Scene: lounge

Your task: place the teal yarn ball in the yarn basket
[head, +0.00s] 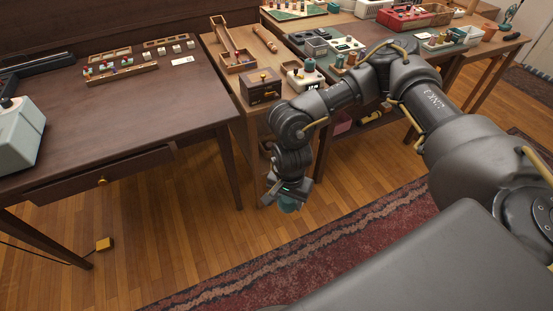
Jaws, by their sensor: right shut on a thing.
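The teal yarn ball (290,206) is held in my right gripper (287,199), which points down in front of the tables. The gripper is shut on the ball, and only the ball's lower part shows below the fingers. Both hang over the floor, clear of the table edges. I cannot make out the yarn basket for certain. My left gripper is outside the picture.
A dark table (110,120) with a drawer stands at left. A lighter table (215,50) beside it holds a small wooden drawer box (261,87) and trays. A red patterned rug (340,240) lies on the wooden floor. A yellow pedal (104,244) lies at lower left.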

